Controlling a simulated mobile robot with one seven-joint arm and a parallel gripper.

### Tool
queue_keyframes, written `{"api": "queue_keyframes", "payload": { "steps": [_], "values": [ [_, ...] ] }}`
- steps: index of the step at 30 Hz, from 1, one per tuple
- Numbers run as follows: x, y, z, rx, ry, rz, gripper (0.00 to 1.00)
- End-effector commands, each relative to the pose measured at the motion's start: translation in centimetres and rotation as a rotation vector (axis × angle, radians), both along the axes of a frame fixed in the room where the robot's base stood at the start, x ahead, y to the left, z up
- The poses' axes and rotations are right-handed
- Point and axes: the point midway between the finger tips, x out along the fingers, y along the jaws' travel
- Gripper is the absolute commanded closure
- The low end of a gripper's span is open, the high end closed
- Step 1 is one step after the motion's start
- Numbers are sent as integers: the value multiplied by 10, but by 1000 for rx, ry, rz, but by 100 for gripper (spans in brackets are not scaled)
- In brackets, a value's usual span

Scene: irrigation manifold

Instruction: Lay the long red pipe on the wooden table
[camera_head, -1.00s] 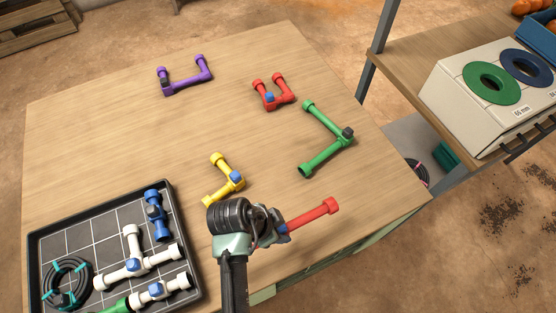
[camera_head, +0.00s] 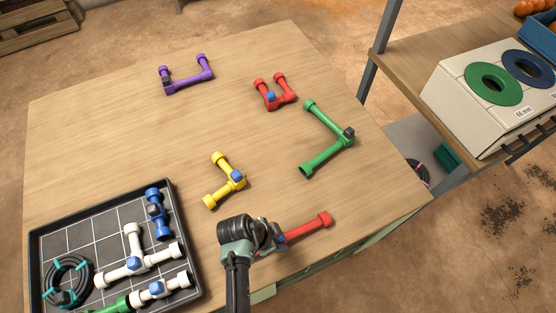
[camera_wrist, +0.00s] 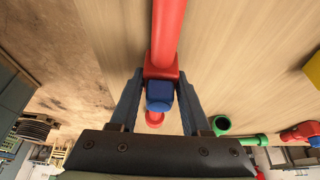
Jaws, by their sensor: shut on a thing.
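The long red pipe (camera_head: 308,228) is over the front right part of the wooden table (camera_head: 130,130), close to its edge. My gripper (camera_head: 276,238) is shut on it at its near end. In the wrist view the red pipe (camera_wrist: 168,35) runs up and away between the fingers of my gripper (camera_wrist: 160,97), with a blue valve piece (camera_wrist: 160,94) at the grip. The pipe is low over the wood; I cannot tell if it touches. My wrist hides its near end in the head view.
A yellow pipe (camera_head: 219,197) lies left of my gripper, and a green one (camera_head: 325,158) lies beyond. A small red pipe (camera_head: 284,102) and a purple one (camera_head: 190,84) are farther back. A black tray (camera_head: 188,234) of fittings stands at the front left.

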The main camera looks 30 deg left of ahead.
Motion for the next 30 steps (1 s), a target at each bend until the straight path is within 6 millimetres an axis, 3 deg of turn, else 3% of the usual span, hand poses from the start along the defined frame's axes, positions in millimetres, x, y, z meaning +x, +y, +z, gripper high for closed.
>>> {"api": "queue_keyframes", "payload": {
  "steps": [5, 6, 11, 22, 30],
  "values": [
    [0, 0, -3, 0, 0, -1, 100],
    [0, 0, -2, 0, 0, 0, 49],
    [0, 0, -2, 0, 0, 0, 23],
    [0, 1, 3, 1, -1, 0, 23],
    [-13, 11, 44, 3, -3, 1, 23]
  ]
}}
